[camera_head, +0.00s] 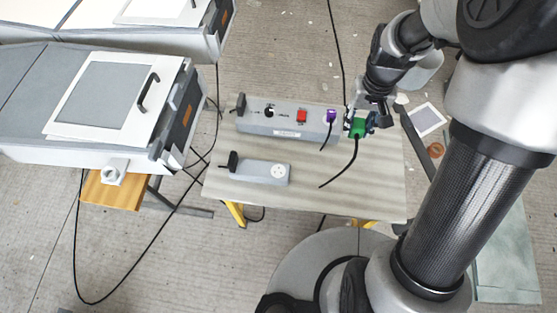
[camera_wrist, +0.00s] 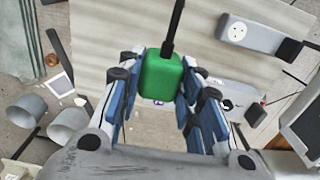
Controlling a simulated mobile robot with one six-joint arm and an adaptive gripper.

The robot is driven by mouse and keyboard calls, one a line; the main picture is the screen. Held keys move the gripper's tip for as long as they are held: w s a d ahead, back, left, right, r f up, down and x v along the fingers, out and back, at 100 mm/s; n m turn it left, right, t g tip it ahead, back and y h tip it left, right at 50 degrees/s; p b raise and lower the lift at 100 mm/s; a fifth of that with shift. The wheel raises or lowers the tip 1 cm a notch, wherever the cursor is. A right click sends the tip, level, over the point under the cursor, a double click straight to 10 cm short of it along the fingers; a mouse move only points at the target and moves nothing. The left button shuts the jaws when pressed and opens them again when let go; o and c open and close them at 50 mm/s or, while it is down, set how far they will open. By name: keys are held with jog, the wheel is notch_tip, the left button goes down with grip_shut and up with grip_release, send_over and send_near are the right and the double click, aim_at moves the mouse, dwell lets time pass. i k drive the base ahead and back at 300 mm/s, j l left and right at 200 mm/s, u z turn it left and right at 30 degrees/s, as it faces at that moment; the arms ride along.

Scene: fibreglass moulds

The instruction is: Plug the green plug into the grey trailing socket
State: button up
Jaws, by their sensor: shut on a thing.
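The green plug (camera_head: 358,128) is between the fingers of my gripper (camera_head: 360,118), at the right end of the table. The wrist view shows the plug (camera_wrist: 162,75) with the blue finger pads (camera_wrist: 158,92) closed on both its sides. Its black cable runs down and left in the head view. The grey trailing socket (camera_head: 262,172) lies on the table's front left part, its round white face (camera_head: 280,171) upward and empty. It also shows in the wrist view (camera_wrist: 250,33) at upper right, apart from the plug. The plug's pins and its height above the table cannot be told.
The table (camera_head: 375,185) is bare at front right. A mould bench (camera_head: 70,150) stands left.

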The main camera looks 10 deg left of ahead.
aim_at(273, 173)
jog(key=j+z, duration=0.4)
jog(key=j, duration=0.15)
jog(key=k+j+z, duration=0.1)
jog(key=j+z, duration=0.25)
jog(key=j, duration=0.15)
jog(key=k+j+z, duration=0.15)
jog(key=j+z, duration=0.25)
jog(key=k+j, duration=0.05)
jog(key=j, duration=0.05)
